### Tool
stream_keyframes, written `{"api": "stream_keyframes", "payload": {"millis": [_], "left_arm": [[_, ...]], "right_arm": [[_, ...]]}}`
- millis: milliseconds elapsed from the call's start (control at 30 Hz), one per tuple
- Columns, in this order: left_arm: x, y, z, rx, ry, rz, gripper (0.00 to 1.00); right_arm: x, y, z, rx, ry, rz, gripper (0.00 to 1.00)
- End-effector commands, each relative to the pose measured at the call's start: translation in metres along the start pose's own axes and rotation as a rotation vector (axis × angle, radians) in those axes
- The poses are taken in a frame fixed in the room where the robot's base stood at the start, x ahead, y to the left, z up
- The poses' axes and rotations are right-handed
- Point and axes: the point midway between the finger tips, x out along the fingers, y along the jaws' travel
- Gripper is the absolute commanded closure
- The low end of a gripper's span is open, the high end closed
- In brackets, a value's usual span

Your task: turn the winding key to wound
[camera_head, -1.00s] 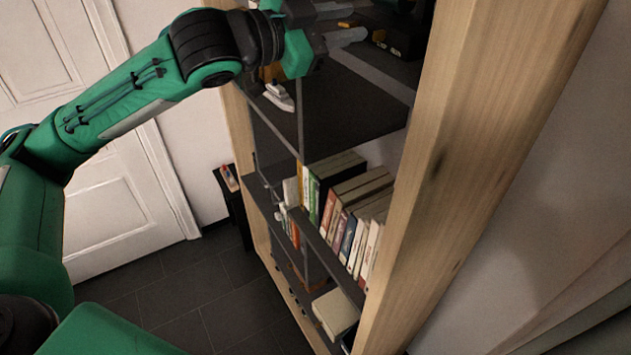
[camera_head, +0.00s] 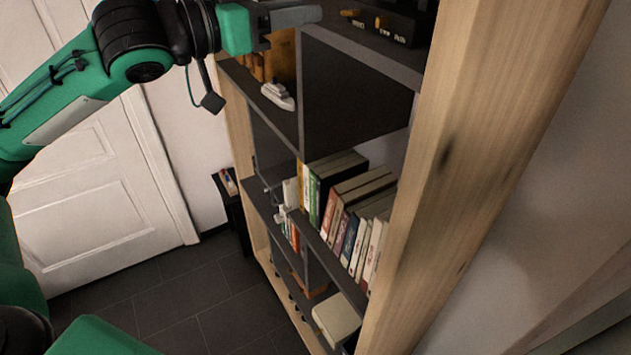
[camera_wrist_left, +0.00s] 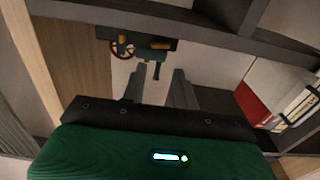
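A dark box with small white lettering (camera_head: 400,27) stands on the upper shelf at the top of the head view. A yellow-orange piece (camera_head: 350,13) sticks out of its left side. In the left wrist view the dark box (camera_wrist_left: 137,33) carries a red ring-shaped wheel (camera_wrist_left: 122,50), a yellow knob (camera_wrist_left: 160,43) and a thin dark stem (camera_wrist_left: 157,70). I cannot tell for sure which part is the winding key. My left gripper (camera_head: 318,14) is left of the box. In the wrist view its fingers (camera_wrist_left: 158,88) are apart, with nothing held between them.
A wooden shelf post (camera_head: 470,150) stands right of the box. A small white ship model (camera_head: 278,96) sits on a shelf below the gripper. Several books (camera_head: 345,215) stand lower down. A white door (camera_head: 100,200) is at left. The floor (camera_head: 190,300) in front of the shelf looks clear.

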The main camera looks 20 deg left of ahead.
Motion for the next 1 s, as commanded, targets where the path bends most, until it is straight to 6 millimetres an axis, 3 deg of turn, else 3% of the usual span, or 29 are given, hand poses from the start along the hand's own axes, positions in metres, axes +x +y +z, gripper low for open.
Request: {"api": "stream_keyframes", "payload": {"millis": [200,467,1000], "left_arm": [[-0.036,-0.001,0.003,0.004,0.000,-0.004,0.70],[-0.068,0.000,0.002,0.003,0.000,-0.003,0.70],[-0.018,0.004,0.086,0.061,-0.137,0.021,0.70]], "right_arm": [[0.017,-0.001,0.002,0.000,0.000,-0.001,0.64],[0.029,-0.001,0.003,0.000,0.000,-0.001,0.64],[0.027,-0.002,0.002,0.001,0.000,-0.002,0.64]]}}
